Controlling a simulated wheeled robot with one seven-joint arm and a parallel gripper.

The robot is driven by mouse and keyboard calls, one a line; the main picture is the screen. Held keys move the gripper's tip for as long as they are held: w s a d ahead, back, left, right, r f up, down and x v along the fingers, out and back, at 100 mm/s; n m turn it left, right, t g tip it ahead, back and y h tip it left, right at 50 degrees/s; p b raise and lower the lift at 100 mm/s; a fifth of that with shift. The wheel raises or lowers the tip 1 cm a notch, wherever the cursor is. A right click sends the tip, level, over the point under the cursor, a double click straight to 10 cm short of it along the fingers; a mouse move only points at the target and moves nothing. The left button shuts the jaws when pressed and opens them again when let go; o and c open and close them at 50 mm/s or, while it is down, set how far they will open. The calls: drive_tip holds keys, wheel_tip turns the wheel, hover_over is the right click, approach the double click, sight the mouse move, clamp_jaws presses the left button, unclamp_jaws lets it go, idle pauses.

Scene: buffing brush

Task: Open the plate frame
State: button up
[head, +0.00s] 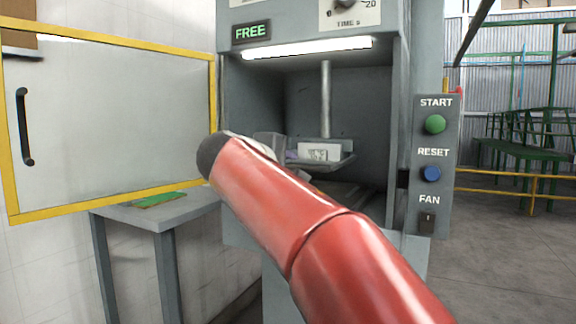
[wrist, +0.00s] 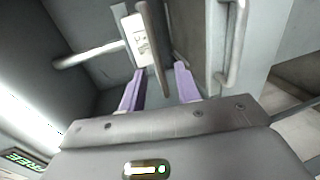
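The plate frame (head: 340,163) is a grey ledge-like piece under the vertical rod inside the machine chamber. A white card with a dark print (head: 319,152) stands at it. In the wrist view the card (wrist: 140,38) lies beyond my fingers, and a thin grey-brown bar (wrist: 152,45), apparently the frame's edge, runs between them. My gripper (wrist: 159,70) has two purple fingers set apart, with gaps visible on both sides of the bar. In the head view my red arm hides most of the gripper and part of the frame.
The yellow-edged clear door (head: 110,110) stands swung open at left. A side table (head: 165,212) carries a green board (head: 160,199). The control panel (head: 433,160) is on the right. A curved metal handle (wrist: 235,45) is right of my fingers in the wrist view. The sign reads FREE.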

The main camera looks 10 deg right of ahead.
sight(298, 167)
drive_tip(key=p+x, duration=0.1)
drive_tip(key=x, duration=0.6)
drive_tip(key=shift+w+d+r, duration=0.1)
drive_tip(key=shift+w+d, duration=0.15)
drive_tip(key=shift+d, duration=0.05)
drive_tip(key=shift+c, duration=0.2)
clamp_jaws()
